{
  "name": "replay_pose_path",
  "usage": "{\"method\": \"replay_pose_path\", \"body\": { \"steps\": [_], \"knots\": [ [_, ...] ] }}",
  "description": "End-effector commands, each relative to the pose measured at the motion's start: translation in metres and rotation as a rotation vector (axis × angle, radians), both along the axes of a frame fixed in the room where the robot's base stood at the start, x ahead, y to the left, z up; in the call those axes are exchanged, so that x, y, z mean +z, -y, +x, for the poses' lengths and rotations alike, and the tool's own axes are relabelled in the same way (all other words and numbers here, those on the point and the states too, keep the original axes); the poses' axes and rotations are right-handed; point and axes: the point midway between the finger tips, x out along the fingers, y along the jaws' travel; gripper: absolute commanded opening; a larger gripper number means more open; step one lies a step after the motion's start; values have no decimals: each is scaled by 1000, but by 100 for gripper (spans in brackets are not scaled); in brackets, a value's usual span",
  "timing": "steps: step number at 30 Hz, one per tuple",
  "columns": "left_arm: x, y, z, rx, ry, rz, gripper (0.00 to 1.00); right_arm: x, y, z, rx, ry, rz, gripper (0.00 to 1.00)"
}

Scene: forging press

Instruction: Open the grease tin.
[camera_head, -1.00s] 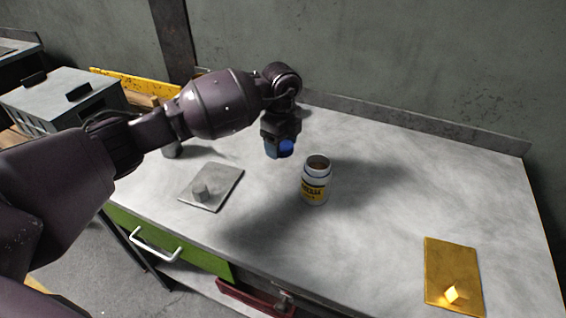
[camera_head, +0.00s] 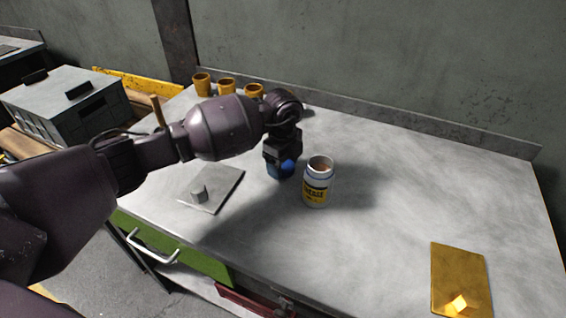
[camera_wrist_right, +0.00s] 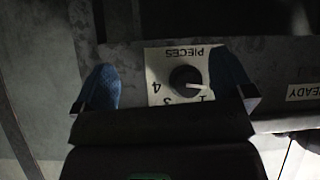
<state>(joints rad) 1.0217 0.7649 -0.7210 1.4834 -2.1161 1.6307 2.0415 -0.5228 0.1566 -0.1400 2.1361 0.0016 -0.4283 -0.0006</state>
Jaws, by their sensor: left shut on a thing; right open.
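The grease tin (camera_head: 317,190), a white jar with a yellow label, stands upright on the bench. Its mouth is uncovered and brownish grease shows inside. My left gripper (camera_head: 281,172) points down just left of the tin, low over the bench and apart from it. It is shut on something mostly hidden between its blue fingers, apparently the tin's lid. My right gripper (camera_wrist_right: 165,88) shows only in the right wrist view. It is open and empty, its blue fingers apart in front of a dial (camera_wrist_right: 186,79) on a panel marked PIECES.
A golden plate (camera_head: 458,270) with a bright block lies at the front right. Several orange-brown cups (camera_head: 226,86) stand at the back left. A grey lidded box (camera_head: 70,98) is farther left. The right bench is mostly clear.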

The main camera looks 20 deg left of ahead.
Motion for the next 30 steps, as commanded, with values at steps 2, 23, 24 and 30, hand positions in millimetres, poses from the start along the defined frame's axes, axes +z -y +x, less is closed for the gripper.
{"method": "replay_pose_path", "body": {
  "steps": [2, 23, 24, 30],
  "knots": [
    [-2, 0, 0, 0, -1, 0, 66, 0, 0, -1, 0, -1, 0, 99],
    [33, 0, 1, 0, 8, 1, 88, 11, -1, 2, 1, 16, 2, 99],
    [42, 0, 1, 0, 8, 0, 88, 14, -2, 3, 1, 21, 2, 99],
    [81, 0, 1, 0, 8, 1, 88, 22, -2, 2, -3, 27, 6, 99]
  ]
}}
